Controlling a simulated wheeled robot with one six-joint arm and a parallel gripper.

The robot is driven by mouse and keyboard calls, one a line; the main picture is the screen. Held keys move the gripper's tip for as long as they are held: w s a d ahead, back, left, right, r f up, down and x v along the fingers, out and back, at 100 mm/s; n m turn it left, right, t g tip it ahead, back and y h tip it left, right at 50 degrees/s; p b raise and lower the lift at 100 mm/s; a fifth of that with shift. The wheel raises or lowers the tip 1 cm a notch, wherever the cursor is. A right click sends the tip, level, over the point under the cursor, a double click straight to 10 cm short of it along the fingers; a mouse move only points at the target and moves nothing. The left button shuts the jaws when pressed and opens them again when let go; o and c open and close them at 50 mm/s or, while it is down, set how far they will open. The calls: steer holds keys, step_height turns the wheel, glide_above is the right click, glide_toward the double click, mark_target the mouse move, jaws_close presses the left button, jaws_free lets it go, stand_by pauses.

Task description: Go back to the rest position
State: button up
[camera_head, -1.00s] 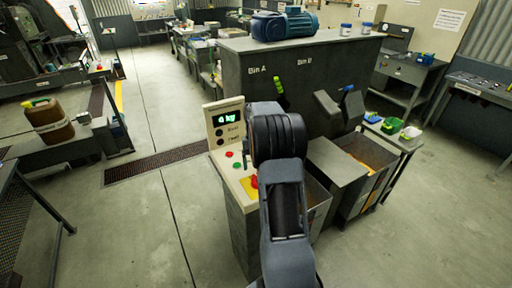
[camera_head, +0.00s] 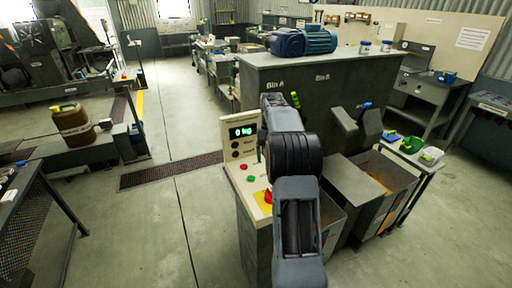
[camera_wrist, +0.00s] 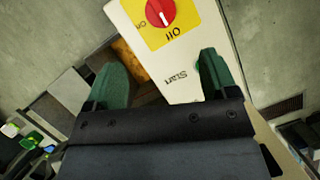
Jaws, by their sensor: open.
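My gripper shows in the wrist view (camera_wrist: 163,80) with its two green fingers apart and nothing between them. It is above the cream control panel (camera_wrist: 185,75), upside down there, with a red knob (camera_wrist: 160,12) on a yellow plate and a green button (camera_wrist: 200,65) partly behind the right finger. In the head view my arm (camera_head: 295,160) reaches forward beside the same panel (camera_head: 238,135), and the gripper itself is hidden behind the arm. The panel's display (camera_head: 241,132) seems to read 0 kg.
The dark hopper cabinet (camera_head: 345,85) stands behind the panel, with a green lever (camera_head: 295,99) and a blue-tipped lever (camera_head: 366,106). Open bins (camera_head: 400,180) stand right of my arm, beside a small table (camera_head: 432,168). Open floor (camera_head: 150,225) lies to the left, with a bench (camera_head: 30,195) at the edge.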

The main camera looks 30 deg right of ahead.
step_height(320, 180, down, 4)
steer(key=t, duration=0.1)
steer(key=s+a+r+n+t+h, duration=0.1)
steer(key=s+a+r+n+t, duration=0.1)
steer(key=s+a, duration=0.6)
steer(key=s+a+r+n+t+h, duration=0.1)
steer(key=s+a+r+n+t, duration=0.2)
steer(key=s+a, duration=0.6)
steer(key=shift+s+a+r+n+t, duration=0.25)
steer(key=shift+a+t, duration=0.85)
steer(key=shift+a, duration=1.9)
steer(key=shift+w+f, duration=0.1)
